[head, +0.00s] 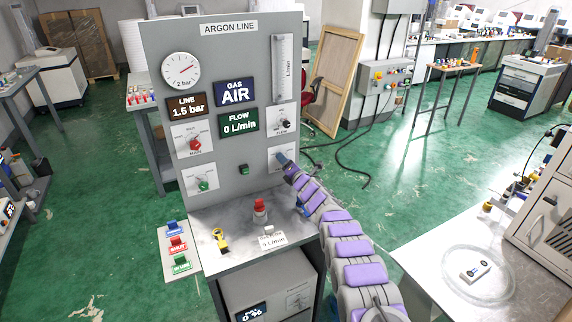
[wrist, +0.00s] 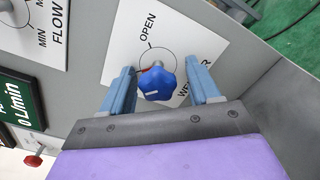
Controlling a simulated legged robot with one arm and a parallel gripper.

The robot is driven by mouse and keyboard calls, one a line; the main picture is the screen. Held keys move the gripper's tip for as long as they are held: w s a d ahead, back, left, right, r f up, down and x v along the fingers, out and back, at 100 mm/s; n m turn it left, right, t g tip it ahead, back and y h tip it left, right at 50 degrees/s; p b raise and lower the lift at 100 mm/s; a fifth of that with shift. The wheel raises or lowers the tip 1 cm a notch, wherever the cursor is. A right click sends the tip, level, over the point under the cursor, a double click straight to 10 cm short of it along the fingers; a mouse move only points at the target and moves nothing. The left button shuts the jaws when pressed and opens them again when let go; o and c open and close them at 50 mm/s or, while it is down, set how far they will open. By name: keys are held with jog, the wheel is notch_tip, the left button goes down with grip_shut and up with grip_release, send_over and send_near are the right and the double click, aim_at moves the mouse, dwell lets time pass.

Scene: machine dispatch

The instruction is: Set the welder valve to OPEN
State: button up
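The welder valve is a blue star-shaped knob (wrist: 157,84) on a white plate (wrist: 185,42) with a circle, the word OPEN at its upper left and a partly hidden WELDER label. A small red part shows at the knob's left side. My gripper (wrist: 161,68) is open, with one blue finger on each side of the knob; I cannot tell whether either touches it. In the head view my gripper (head: 283,160) reaches the panel's lower right plate and hides the knob there.
The grey ARGON LINE panel (head: 222,60) carries a gauge, displays reading AIR, 1.5 bar and 0 L/min, and other knobs, including a red MAIN knob (head: 195,145) and a black FLOW knob (head: 286,123). A red-topped object (head: 260,207) stands on the shelf below.

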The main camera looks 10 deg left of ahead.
jog(key=c, duration=1)
